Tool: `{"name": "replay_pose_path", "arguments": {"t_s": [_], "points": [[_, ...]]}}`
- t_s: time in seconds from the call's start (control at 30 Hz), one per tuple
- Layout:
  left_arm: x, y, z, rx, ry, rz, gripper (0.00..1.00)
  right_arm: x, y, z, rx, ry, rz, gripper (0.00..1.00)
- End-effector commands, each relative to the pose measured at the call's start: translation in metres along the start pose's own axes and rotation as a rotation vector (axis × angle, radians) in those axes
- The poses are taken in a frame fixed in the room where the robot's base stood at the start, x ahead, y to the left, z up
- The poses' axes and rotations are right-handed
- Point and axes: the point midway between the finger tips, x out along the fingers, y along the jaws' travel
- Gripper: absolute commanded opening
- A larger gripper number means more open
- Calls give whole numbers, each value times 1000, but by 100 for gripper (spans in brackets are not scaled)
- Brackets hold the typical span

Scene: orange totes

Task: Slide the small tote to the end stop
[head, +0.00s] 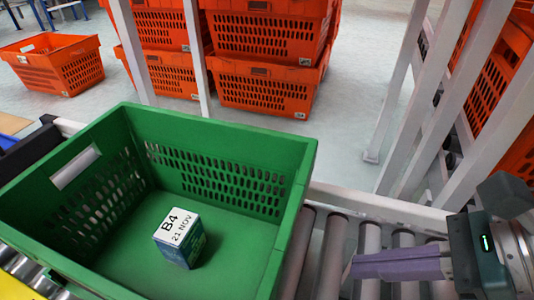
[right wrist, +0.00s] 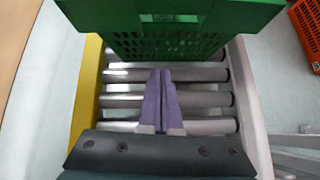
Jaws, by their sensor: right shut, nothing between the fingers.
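A green tote (head: 215,135) with slotted walls sits on the roller conveyor (head: 372,240). Its slotted wall also shows at the top of the right wrist view (right wrist: 165,38). Inside it stands a small blue-green box (head: 186,242) labelled "B4 21 NOV". A dark block (head: 30,148) shows beyond the tote's left side; I cannot tell whether it is the end stop. My right gripper (head: 352,266) is shut and empty, its purple fingers pointing at the tote's right side, over the rollers. In the right wrist view the fingertips (right wrist: 161,72) look short of the tote wall. My left gripper is not in view.
Bare rollers (right wrist: 195,100) lie between gripper and tote. A yellow rail (right wrist: 90,85) and a pale rail (right wrist: 252,110) edge the conveyor. Stacked orange totes (head: 262,85) and grey frame posts (head: 405,90) stand beyond; another orange tote (head: 55,65) sits on the floor.

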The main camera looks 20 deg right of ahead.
Motion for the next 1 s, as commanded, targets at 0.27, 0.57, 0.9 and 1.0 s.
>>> {"name": "replay_pose_path", "arguments": {"t_s": [0.27, 0.57, 0.9, 1.0], "points": [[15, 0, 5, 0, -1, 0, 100, 20, -1, -31, -91, 79, 27, 0], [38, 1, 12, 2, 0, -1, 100, 85, 1, -37, -88, 75, 27, 0], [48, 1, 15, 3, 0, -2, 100, 126, 4, -15, -87, 76, 27, 0], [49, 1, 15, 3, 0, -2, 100, 130, 4, -12, -87, 77, 26, 0]]}}
